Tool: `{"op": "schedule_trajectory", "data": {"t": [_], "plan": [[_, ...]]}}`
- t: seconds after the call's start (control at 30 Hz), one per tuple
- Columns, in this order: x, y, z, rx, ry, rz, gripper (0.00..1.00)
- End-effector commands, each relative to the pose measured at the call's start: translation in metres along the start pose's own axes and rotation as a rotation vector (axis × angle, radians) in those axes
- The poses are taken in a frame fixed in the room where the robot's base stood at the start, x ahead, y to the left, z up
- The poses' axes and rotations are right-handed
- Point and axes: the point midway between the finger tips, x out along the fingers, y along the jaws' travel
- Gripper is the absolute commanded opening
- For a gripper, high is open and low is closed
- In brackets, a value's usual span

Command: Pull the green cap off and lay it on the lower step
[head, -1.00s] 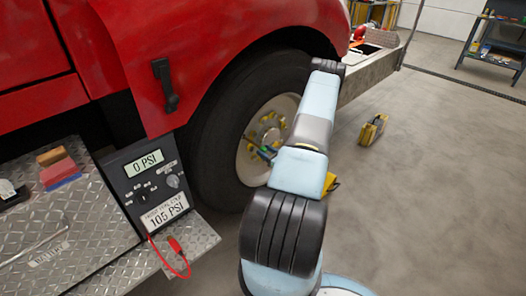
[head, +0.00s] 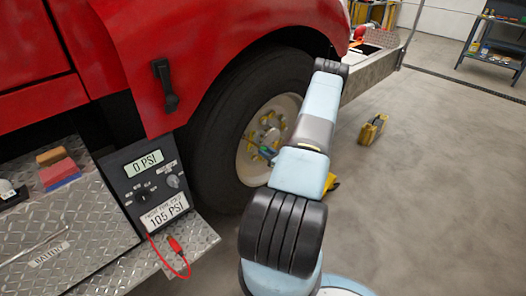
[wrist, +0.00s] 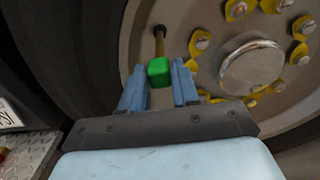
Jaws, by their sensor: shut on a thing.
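The small green cap (wrist: 159,71) sits between the fingertips of my gripper (wrist: 160,82) in the wrist view. My gripper is shut on it. The brown valve stem (wrist: 159,41) runs straight up behind the cap, in line with it. The cap appears to touch the stem's end; I cannot tell whether it is loose. In the head view my gripper (head: 267,153) is at the front wheel (head: 250,165), partly hidden by my arm, and the cap is hard to make out. The lower step (head: 196,238) is diamond plate, at the lower left beside the gauge panel.
The gauge panel (head: 148,183) reads 0 PSI. The upper step (head: 95,225) carries several small things. Yellow lug pointers (wrist: 237,10) ring the hub near my fingers. A yellow chock (head: 372,129) stands on the floor.

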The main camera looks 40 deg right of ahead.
Motion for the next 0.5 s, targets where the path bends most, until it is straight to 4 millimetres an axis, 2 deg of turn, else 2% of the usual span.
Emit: {"op": "schedule_trajectory", "data": {"t": [0.03, 0.23, 0.5], "plan": [[0.0000, 0.0002, 0.0000, 0.000, 0.000, 0.000, 0.18], [0.0001, 0.0002, 0.0000, 0.000, 0.000, 0.000, 0.00], [0.0000, 0.0004, -0.0001, 0.000, 0.000, 0.001, 0.00]]}}
